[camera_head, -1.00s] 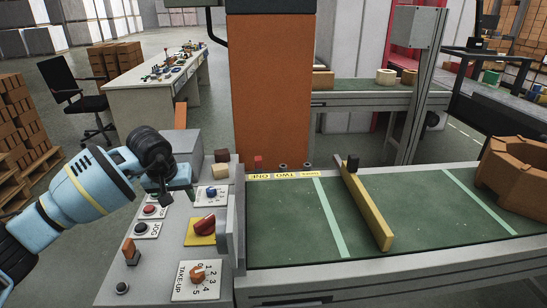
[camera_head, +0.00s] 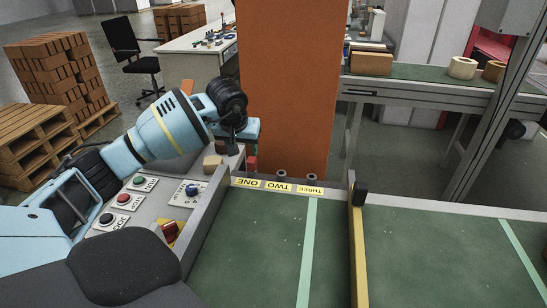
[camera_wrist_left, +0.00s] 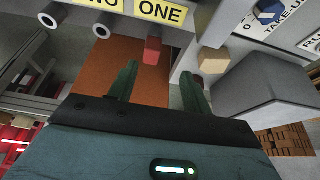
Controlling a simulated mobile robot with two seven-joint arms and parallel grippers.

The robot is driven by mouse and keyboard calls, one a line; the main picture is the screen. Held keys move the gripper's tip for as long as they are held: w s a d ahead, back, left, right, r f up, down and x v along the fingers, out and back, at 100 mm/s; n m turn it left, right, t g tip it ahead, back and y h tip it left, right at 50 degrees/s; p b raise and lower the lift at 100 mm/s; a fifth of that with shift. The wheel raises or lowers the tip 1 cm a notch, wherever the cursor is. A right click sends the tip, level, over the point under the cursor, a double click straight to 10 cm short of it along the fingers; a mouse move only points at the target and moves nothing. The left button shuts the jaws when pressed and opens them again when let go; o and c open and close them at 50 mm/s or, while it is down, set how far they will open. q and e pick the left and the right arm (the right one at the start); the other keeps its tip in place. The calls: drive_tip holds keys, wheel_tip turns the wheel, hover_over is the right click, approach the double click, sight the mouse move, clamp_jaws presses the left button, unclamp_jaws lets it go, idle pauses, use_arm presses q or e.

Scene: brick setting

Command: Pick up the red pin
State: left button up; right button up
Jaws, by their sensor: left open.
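The red pin (camera_head: 252,163) stands at the far edge of the green belt, by the label ONE. It also shows in the left wrist view (camera_wrist_left: 152,50), just below that label. My left gripper (camera_head: 245,138) is above and close to the pin in the head view, partly blocking the view around it. In the left wrist view its two green fingers (camera_wrist_left: 160,82) are open and empty. The pin lies beyond the gap between the fingertips, apart from them. My right gripper is not in view.
Two grey round sockets (camera_head: 297,176) sit by labels TWO and THREE. A tan block (camera_head: 212,163) is left of the pin. An orange pillar (camera_head: 292,80) rises behind. A yellow bar (camera_head: 358,250) crosses the belt (camera_head: 260,235). The control panel (camera_head: 165,195) is at left.

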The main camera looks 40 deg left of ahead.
sight(251, 159)
use_arm(q)
drive_tip(key=shift+w+d+x, duration=0.15)
drive_tip(key=shift+w+x, duration=0.05)
drive_tip(key=shift+x, duration=0.95)
drive_tip(key=shift+w+d+x, duration=0.2)
drive_tip(key=shift+x, duration=0.95)
drive_tip(key=shift+w+d+x, duration=0.15)
drive_tip(key=shift+w+x, duration=0.05)
drive_tip(key=shift+x, duration=0.95)
drive_tip(key=shift+w+a+f, duration=0.1)
drive_tip(key=shift+w+f, duration=0.05)
drive_tip(key=shift+f, duration=0.2)
clamp_jaws()
